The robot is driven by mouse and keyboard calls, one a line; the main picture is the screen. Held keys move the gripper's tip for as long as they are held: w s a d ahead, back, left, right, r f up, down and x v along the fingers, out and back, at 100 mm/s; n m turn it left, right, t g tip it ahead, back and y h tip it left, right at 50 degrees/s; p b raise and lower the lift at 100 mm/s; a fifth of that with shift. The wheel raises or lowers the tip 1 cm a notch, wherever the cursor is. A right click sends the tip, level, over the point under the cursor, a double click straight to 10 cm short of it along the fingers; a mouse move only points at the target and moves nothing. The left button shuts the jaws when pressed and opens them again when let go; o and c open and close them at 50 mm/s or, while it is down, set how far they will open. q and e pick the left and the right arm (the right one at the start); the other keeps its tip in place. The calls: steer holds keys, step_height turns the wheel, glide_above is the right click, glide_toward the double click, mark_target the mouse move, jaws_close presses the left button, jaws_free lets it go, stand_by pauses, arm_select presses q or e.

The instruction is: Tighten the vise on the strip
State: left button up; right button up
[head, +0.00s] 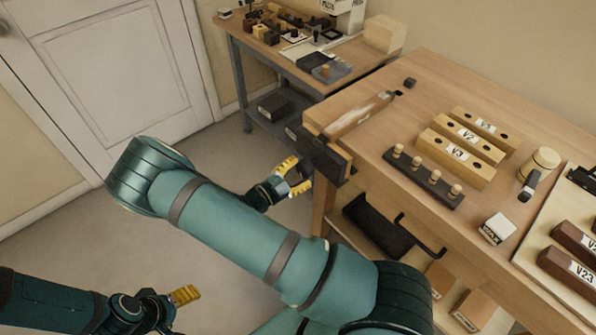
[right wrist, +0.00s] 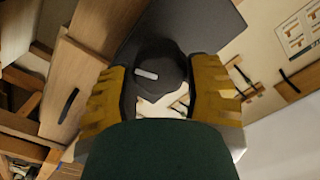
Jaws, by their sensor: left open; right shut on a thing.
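The dark vise (head: 328,158) is mounted at the left end of the bench. A long light-brown strip with a whitish patch (head: 358,114) lies at the bench's left edge, its near end by the vise. I cannot tell how tightly the jaws meet it. My right gripper (head: 294,178) is at the vise's outer side. In the right wrist view its yellow fingers (right wrist: 160,92) are shut on either side of a dark round knob (right wrist: 158,62) with a light mark. My left gripper (head: 178,300) is open and empty, low at the left, away from the bench.
On the bench top (head: 437,85) are yellow blocks (head: 459,152) with labels, a dark peg rack (head: 424,178), a wooden mallet-like piece (head: 541,163) and a white box (head: 497,229). A cluttered second table (head: 285,60) stands behind. The floor at left is clear.

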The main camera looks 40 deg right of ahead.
steer(key=m, duration=0.3)
steer(key=shift+d+m, duration=0.1)
steer(key=shift+m, duration=0.2)
steer(key=m, duration=0.4)
steer(key=o, duration=0.9)
steer(key=shift+o, duration=0.2)
steer(key=a, duration=0.7)
steer(key=shift+s, duration=0.25)
